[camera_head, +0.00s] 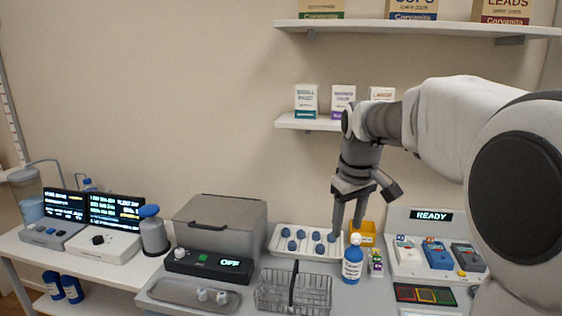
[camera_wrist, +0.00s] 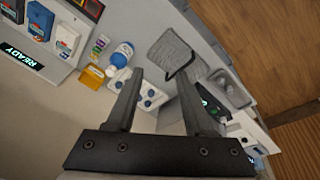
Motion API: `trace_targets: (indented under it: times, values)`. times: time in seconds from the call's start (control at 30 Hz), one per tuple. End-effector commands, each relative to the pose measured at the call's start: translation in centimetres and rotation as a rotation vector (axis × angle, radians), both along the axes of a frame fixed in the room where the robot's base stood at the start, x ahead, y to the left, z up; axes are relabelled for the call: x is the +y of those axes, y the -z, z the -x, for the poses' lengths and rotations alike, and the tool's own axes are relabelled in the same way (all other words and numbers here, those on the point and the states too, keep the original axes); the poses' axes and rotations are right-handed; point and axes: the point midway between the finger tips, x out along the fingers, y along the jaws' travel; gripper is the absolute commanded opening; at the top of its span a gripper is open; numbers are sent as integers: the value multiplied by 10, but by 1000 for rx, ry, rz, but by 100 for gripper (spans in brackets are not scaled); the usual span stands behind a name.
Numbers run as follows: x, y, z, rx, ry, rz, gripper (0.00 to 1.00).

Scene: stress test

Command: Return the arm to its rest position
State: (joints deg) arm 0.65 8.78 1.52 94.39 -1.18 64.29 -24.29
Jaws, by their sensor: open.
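My arm (camera_head: 445,115) reaches in from the right in the head view, with its wrist bent downward. My gripper (camera_head: 347,222) points down above the bench, over the right part of the white tray with blue-topped pieces (camera_head: 281,252). In the wrist view the two fingers of my gripper (camera_wrist: 158,100) stand apart with nothing between them. The tray's blue pieces show beyond the fingers in that view. A blue bottle with a white label (camera_head: 352,262) stands just in front of the gripper in the head view.
A wire basket with a handle (camera_head: 310,293) sits in front of the tray. A grey lidded box (camera_head: 235,220) stands left, behind a controller reading OFF (camera_head: 208,264). A yellow bin (camera_head: 364,232) and a READY station (camera_head: 405,222) are right. A shelf with small boxes (camera_head: 300,122) hangs behind the arm.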

Motion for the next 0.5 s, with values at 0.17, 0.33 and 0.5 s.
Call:
trace_targets:
  times: [0.17, 0.33, 0.5]
  values:
    - [-1, -19, 59, -63, 90, -23, 52]
    - [-2, -24, 113, -121, 176, -51, 52]
    - [-2, -16, 165, -174, 261, -85, 52]
